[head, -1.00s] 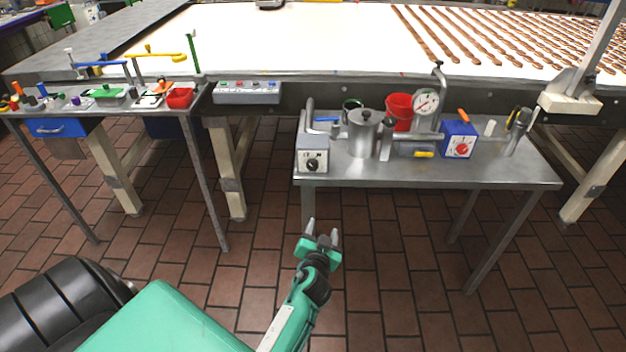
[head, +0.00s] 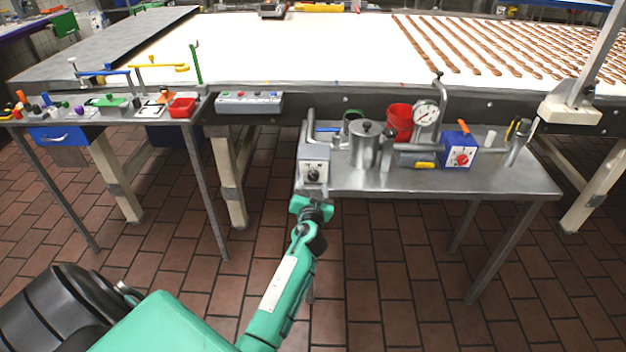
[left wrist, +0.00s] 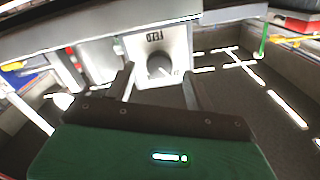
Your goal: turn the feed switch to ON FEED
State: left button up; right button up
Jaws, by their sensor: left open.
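The feed switch (head: 314,174) is a dark round knob on the front of a pale grey box (head: 318,153) at the left end of the right-hand steel table. In the left wrist view the knob (left wrist: 159,66) shows below upside-down lettering that looks like FEED; its exact setting is too small to read. My left gripper (head: 313,191) is just in front of and below the box. In the left wrist view the left gripper (left wrist: 158,76) is open and empty, its fingers to either side of the knob in the picture; I cannot tell whether they touch it. My right gripper is not in view.
On the same table (head: 440,183) stand a steel pot (head: 365,147), a red cup (head: 399,121), a pressure gauge (head: 425,114) and a blue box with a red dial (head: 459,152). The conveyor (head: 300,50) lies behind. Open floor is in front.

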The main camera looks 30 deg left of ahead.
pick_arm(q)
jog(key=shift+x, duration=1.1)
jog(key=c, duration=1)
